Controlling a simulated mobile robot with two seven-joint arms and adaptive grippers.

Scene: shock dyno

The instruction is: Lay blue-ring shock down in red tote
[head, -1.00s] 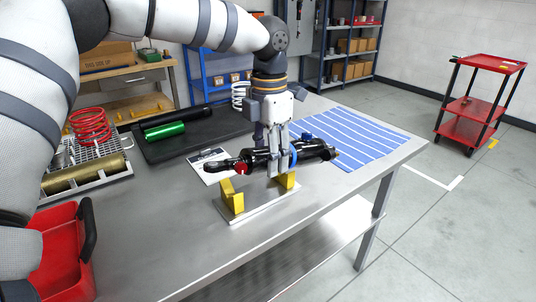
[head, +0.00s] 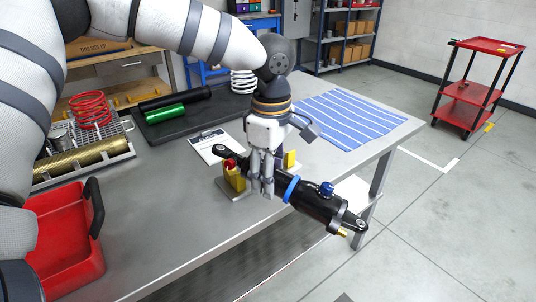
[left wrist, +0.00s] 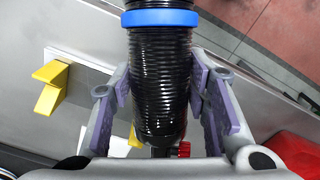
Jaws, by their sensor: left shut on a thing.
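The black shock (head: 318,205) has a blue ring (head: 291,188), a blue knob and a red knob at its far end. My left gripper (head: 262,188) is shut on its ribbed body, beside the blue ring. The shock is held above the yellow-ended stand and points toward the lower right, past the table's front edge. In the left wrist view the shock (left wrist: 158,80) lies between both fingers, with the blue ring at the top. The red tote (head: 68,240) stands at the table's left front, its inside looking empty where it shows. My right gripper is not in view.
The stand's yellow block (head: 234,178) is just under the shock. A striped blue cloth (head: 350,118) lies at the right. A clipboard (head: 205,148), a black mat with a green cylinder (head: 165,115) and a tray with a gold cylinder (head: 85,160) lie behind. The table's front middle is clear.

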